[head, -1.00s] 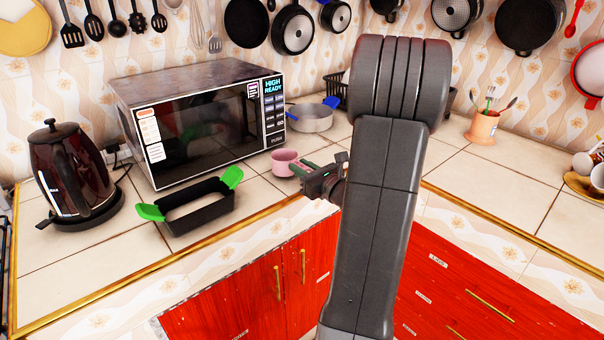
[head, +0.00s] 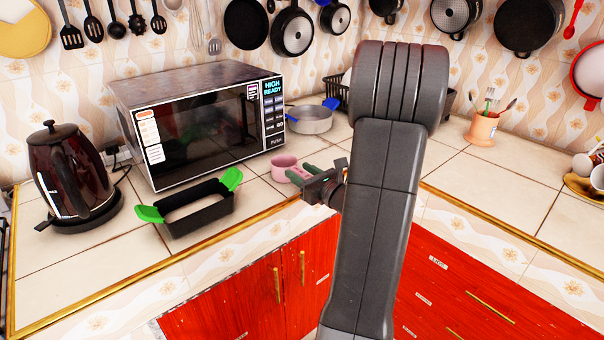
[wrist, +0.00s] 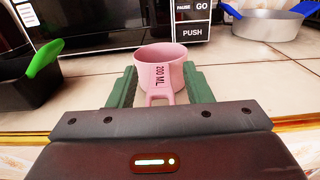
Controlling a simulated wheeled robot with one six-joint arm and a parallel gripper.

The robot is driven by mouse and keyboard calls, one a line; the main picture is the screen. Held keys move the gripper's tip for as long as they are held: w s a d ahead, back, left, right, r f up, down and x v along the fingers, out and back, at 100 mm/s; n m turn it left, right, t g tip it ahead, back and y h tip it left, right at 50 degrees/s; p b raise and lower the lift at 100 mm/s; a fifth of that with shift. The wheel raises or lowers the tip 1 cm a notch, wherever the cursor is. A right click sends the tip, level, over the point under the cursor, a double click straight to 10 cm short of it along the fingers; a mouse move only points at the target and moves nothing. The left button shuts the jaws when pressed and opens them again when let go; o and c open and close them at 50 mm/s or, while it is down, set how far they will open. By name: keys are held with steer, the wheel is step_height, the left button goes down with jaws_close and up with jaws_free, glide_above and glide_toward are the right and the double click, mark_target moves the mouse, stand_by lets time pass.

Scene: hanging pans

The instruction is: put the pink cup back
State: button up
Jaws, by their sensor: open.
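The pink cup (head: 285,168) stands on the tiled counter in front of the microwave's right end. In the wrist view the pink cup (wrist: 162,72) is upright, marked "200 ML", with its handle pointing toward me. My gripper (head: 298,172) is at the cup's near right side in the head view. In the wrist view my gripper (wrist: 154,84) is open, with one green finger on each side of the cup's near part and handle. I cannot tell whether the fingers touch the cup.
A black baking dish with green handles (head: 172,224) stands to the left, and the microwave (head: 134,128) is behind. A pan with blue handles (head: 310,121) is at the back right. A kettle (head: 72,175) stands far left.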

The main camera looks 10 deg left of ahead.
steer(key=v, duration=1.2)
